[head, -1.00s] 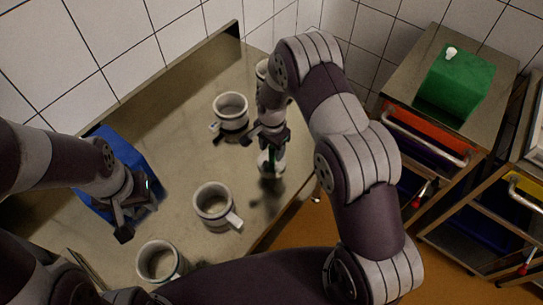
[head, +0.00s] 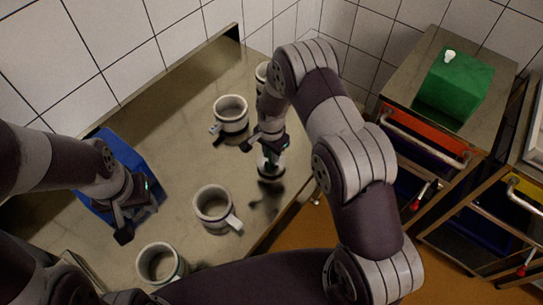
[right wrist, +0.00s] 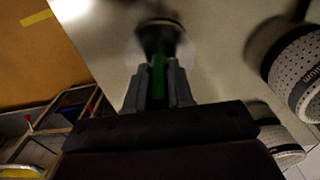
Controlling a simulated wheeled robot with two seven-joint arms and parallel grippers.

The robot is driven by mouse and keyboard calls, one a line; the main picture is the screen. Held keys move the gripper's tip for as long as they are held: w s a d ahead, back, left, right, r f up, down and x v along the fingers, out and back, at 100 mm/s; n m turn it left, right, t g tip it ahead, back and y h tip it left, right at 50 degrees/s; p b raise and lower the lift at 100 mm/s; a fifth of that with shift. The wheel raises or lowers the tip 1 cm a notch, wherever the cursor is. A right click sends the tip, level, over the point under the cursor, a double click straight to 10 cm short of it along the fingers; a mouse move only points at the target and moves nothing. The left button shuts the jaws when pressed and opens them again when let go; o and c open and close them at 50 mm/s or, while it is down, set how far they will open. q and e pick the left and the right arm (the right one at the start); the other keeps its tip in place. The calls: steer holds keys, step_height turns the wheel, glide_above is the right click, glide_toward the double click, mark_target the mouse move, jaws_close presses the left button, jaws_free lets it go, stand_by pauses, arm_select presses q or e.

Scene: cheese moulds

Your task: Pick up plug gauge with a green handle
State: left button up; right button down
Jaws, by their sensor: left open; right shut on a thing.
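The plug gauge has a green handle, which shows in the right wrist view (right wrist: 158,76) between my right gripper's fingers. Its dark round end (right wrist: 160,38) points away from the gripper. In the head view the gauge (head: 270,168) hangs below my right gripper (head: 268,148), with a shadow on the table to its lower side. The gripper is shut on the handle, mostly hidden by the fingers in the head view. My left gripper (head: 135,212) is open and empty, over the blue container (head: 128,152) at the left.
Several white cup-like moulds stand on the steel table: one behind (head: 230,113), one in the middle (head: 214,208), one in front (head: 160,265), and one partly hidden at the back (head: 262,73). A green block (head: 455,85) sits on a drawer cart at the right. Tiled walls bound the back.

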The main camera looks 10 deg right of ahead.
step_height(320, 180, up, 3)
steer(key=shift+b, duration=0.7)
steer(key=s+d+r+b, duration=0.2)
steer(key=s+d+r, duration=0.2)
steer(key=d+r, duration=0.3)
steer(key=d, duration=0.4)
steer(key=shift+b, duration=0.35)
